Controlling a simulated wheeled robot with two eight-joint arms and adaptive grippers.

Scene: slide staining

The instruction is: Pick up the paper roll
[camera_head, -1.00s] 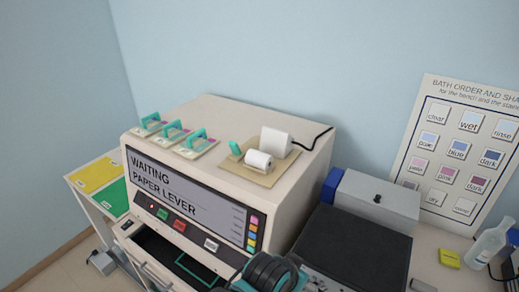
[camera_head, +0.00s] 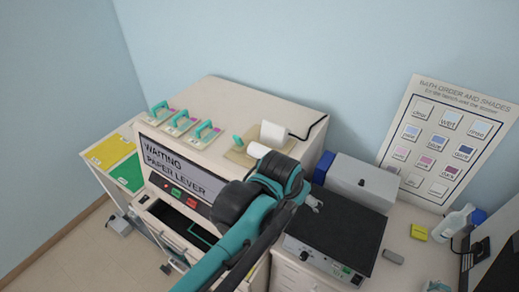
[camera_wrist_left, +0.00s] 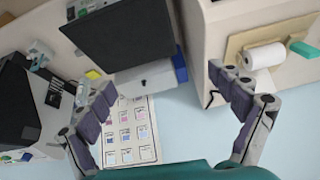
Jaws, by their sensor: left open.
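The paper roll (camera_head: 258,150) is a small white cylinder on a tan plate (camera_head: 236,157) on top of the cream machine. The roll also shows in the left wrist view (camera_wrist_left: 263,57), to the right of my gripper's right finger. My left gripper (camera_head: 314,202) is right of and nearer than the roll, above the black-topped unit. In the wrist view its fingers (camera_wrist_left: 160,82) are spread wide with nothing between them. My right gripper is not in view.
A teal lever (camera_head: 238,141) sits left of the roll. Several teal-handled slide holders (camera_head: 181,122) line the machine's left top. A grey box (camera_head: 361,182) and the black-topped unit (camera_head: 338,222) stand to the right.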

